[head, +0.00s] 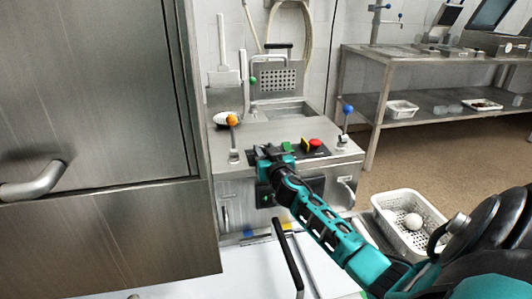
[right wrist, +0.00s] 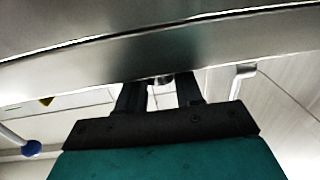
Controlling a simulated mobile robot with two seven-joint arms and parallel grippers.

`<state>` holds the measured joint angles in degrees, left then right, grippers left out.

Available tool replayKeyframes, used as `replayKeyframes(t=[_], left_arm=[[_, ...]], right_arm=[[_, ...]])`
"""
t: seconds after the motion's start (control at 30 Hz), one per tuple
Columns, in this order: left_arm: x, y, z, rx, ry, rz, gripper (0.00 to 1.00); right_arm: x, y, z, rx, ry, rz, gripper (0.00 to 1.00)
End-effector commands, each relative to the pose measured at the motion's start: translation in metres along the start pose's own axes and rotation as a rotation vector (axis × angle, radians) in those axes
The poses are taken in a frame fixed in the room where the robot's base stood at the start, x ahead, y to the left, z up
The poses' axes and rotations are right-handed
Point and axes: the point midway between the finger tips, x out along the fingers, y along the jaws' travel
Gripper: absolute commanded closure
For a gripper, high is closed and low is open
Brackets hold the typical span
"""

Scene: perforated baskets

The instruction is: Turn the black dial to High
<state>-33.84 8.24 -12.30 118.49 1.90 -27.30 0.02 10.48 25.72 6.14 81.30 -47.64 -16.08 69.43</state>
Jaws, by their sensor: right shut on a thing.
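My right gripper (head: 266,155) is at the upper front edge of the steel machine (head: 290,132), its arm reaching in from the lower right. In the right wrist view its two dark fingers (right wrist: 161,92) stand on either side of a small dark piece (right wrist: 163,79), which looks like the black dial, against the steel face. The gripper is shut on it. The dial is hidden by the gripper in the head view, and its setting and any High mark cannot be read. My left gripper is not in view.
A large steel cabinet (head: 100,90) fills the left. On the machine are an orange-ball lever (head: 232,121), a blue-ball lever (head: 347,110) and a red button (head: 315,143). A white perforated basket (head: 385,205) with a white ball stands on the floor at right. A steel table (head: 400,55) stands behind.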

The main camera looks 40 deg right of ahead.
Motion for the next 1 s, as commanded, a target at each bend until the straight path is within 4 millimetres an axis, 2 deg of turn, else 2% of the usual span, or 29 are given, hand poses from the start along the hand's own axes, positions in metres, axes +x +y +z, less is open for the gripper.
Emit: replayKeyframes(t=[0.37,0.7,1.0], left_arm=[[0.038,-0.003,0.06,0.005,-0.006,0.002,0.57],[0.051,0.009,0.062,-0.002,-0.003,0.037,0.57],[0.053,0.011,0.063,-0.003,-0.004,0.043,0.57]], right_arm=[[0.001,-0.007,0.011,0.011,-0.008,0.316,0.95],[0.003,-0.009,0.004,0.002,-0.016,0.523,0.95],[0.003,-0.009,0.001,-0.001,-0.018,0.599,0.95]])
